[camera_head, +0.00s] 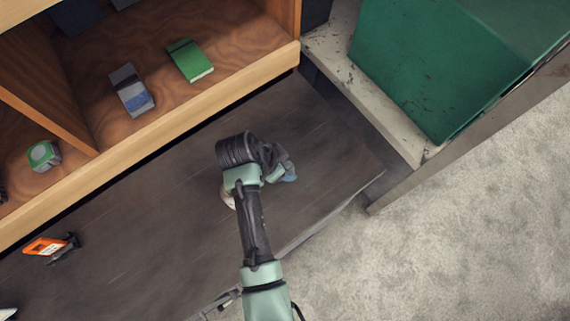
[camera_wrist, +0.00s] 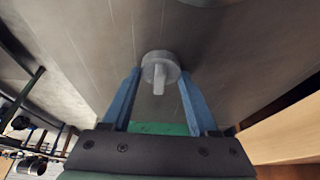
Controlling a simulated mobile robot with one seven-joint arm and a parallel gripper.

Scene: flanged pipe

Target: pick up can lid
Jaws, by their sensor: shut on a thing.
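The can lid (camera_wrist: 160,66) is a small grey disc with a raised bar-shaped grip, seen in the wrist view between my blue fingertips. My gripper (camera_wrist: 160,76) is shut on it, with one finger on each side. In the head view my gripper (camera_head: 289,177) is over the right part of the dark bench, mostly hidden by my own wrist. The lid cannot be made out in that view. I cannot tell whether the lid touches the bench.
The dark bench top (camera_head: 150,215) is mostly clear. An orange tool (camera_head: 46,246) lies on its left. A wooden shelf (camera_head: 215,100) behind holds a green book (camera_head: 190,61), a grey-blue box (camera_head: 131,90) and a green tape measure (camera_head: 43,155). A green bin (camera_head: 440,65) stands right.

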